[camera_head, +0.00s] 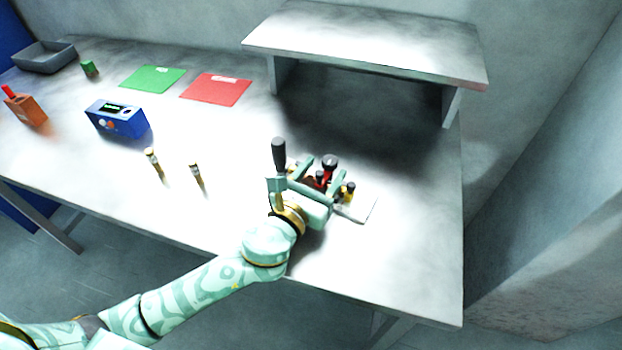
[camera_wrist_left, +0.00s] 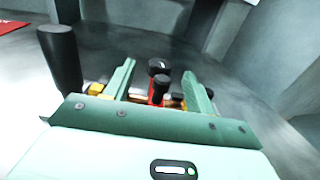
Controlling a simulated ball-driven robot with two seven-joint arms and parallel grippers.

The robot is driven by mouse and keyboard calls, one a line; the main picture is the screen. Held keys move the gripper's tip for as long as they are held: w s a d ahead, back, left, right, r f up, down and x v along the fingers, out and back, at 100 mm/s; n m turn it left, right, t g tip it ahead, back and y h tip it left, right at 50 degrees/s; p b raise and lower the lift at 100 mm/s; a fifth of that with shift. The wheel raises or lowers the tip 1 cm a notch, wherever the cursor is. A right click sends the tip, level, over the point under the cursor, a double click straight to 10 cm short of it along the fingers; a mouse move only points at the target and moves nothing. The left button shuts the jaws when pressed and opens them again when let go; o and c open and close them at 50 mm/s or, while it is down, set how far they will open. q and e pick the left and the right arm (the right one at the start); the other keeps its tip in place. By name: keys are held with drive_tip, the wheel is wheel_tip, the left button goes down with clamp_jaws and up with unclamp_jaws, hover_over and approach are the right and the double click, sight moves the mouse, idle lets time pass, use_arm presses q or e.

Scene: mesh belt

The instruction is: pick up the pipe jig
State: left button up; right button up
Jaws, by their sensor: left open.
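The pipe jig (camera_head: 362,207) appears to be the pale plate carrying red, yellow and black-knobbed fittings, on the table in the middle of the head view. Its red part with a black knob (camera_wrist_left: 159,88) shows in the left wrist view between my fingers. My left gripper (camera_head: 328,172) is open over the jig, one finger on each side of the red part. It also shows in the left wrist view (camera_wrist_left: 158,72). I cannot tell whether the fingers touch it. My gripper and wrist hide much of the jig. My right gripper is not in view.
A dark upright handle (camera_head: 279,155) stands close beside my left gripper. A raised metal shelf (camera_head: 370,42) is behind. Two small brass-coloured pieces (camera_head: 153,162) (camera_head: 197,175), a blue device (camera_head: 117,119), green mat (camera_head: 153,78) and red mat (camera_head: 216,90) lie left. The front right table is clear.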

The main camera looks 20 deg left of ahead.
use_arm(q)
drive_tip(key=shift+w+d, duration=0.15)
drive_tip(key=shift+w, duration=0.5)
clamp_jaws()
drive_tip(key=shift+r, duration=0.1)
